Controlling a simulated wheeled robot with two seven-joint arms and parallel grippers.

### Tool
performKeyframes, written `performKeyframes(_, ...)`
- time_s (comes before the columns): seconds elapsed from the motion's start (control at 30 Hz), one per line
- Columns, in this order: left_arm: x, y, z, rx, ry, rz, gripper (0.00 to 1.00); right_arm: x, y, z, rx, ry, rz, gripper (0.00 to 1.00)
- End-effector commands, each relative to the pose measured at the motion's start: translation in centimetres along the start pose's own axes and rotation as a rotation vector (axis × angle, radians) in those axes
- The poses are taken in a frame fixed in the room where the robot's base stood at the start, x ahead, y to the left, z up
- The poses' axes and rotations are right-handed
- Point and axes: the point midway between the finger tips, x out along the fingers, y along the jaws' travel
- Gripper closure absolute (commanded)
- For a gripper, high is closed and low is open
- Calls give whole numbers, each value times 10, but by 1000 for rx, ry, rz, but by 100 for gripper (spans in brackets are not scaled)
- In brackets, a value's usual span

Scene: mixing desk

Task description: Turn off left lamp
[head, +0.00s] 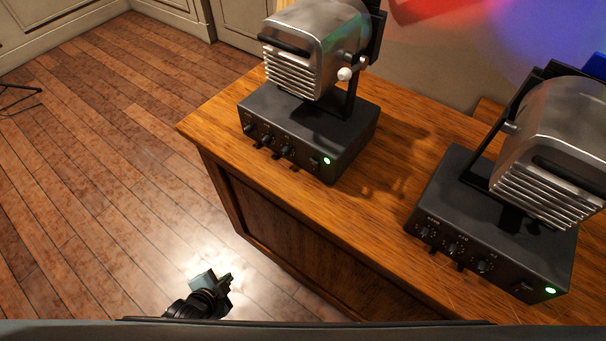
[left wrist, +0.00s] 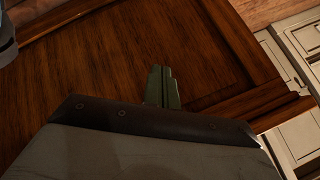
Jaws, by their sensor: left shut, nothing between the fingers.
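The left lamp (head: 312,48) is a silver, ribbed housing on a black bracket, standing on a black control box (head: 308,130) on the desk's left part. My right gripper is not in view.
The wooden desk (head: 400,170) has a front edge between my left gripper and the boxes. A second silver lamp (head: 555,150) stands on another black box (head: 490,230) at right, its green light lit. The wooden floor (head: 90,180) at left is mostly clear.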

Motion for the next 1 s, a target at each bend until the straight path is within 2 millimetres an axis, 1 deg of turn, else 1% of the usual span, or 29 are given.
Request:
performKeyframes(0.03, -2, -25, -32, 120, 84, -52, 100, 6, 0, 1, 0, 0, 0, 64)
performKeyframes(0.07, -6, -37, -52, 196, 131, -83, 100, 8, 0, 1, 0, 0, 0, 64)
performKeyframes(0.1, -13, -53, -79, 292, 190, -126, 100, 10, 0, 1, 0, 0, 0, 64)
performKeyframes(0.17, -27, -72, -116, 428, 271, -193, 100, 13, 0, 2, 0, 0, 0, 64)
performKeyframes(0.2, -39, -82, -140, 510, 320, -238, 100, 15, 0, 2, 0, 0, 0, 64)
performKeyframes(0.3, -68, -98, -187, 681, 419, -342, 100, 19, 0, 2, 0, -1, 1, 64)
performKeyframes(0.4, -94, -107, -220, 798, 484, -423, 100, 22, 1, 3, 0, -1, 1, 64)
performKeyframes(0.5, -110, -110, -238, 866, 521, -474, 100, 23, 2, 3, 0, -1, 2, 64)
performKeyframes(0.6, -118, -112, -245, 894, 536, -496, 100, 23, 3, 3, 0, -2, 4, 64)
performKeyframes(0.87, -118, -112, -246, 896, 536, -500, 100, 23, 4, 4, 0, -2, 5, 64)
performKeyframes(1.0, -115, -114, -248, 895, 536, -500, 100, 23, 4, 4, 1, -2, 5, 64)
